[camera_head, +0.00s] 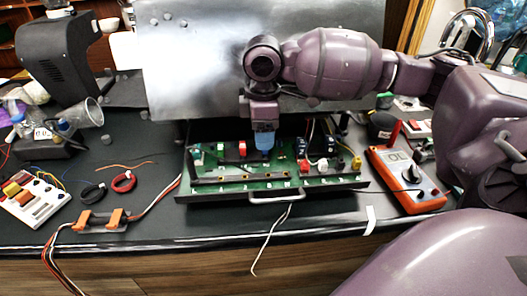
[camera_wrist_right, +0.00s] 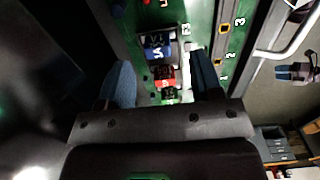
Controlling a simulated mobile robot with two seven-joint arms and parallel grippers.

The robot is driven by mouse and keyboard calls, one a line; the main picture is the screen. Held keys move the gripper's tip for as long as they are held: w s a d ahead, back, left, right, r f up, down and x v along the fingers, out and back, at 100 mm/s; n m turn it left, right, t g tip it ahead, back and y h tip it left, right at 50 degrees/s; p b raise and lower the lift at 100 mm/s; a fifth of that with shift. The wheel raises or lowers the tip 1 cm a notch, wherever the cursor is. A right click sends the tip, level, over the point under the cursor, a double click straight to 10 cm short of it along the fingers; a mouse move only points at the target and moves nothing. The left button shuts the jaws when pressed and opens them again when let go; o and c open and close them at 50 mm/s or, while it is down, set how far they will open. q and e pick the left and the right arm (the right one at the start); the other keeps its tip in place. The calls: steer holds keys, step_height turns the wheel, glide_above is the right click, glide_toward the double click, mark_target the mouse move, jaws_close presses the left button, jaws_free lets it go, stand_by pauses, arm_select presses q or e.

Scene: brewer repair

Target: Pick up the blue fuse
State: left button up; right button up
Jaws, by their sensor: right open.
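The blue fuse (camera_wrist_right: 157,47) sits upright in a slot of the green circuit board (camera_head: 230,186), in line with a red fuse (camera_wrist_right: 165,76) and a green fuse (camera_wrist_right: 170,95). My right gripper (camera_head: 264,150) points down over the board, with its bluish fingers at the fuse row. In the right wrist view the gripper (camera_wrist_right: 160,62) is open, with one finger on each side of the row and the blue fuse near the fingertips. Clear space shows between fingers and fuse. In the head view the fingers mostly hide the blue fuse. My left gripper is out of view.
The board lies in an open tray with a handle (camera_head: 276,198), before a metal panel (camera_head: 190,60). An orange multimeter (camera_head: 406,180) lies to the right. A white switch block (camera_head: 33,202) and cable rings (camera_head: 124,182) lie left. Wires hang over the table's front edge.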

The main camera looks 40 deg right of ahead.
step_height(320, 180, down, 4)
steer(key=shift+w+r+b, duration=0.1)
steer(key=shift+b, duration=0.3)
steer(key=shift+c, duration=0.2)
steer(key=c, duration=0.9)
steer(key=shift+r, duration=0.15)
steer(key=shift+c, duration=0.2)
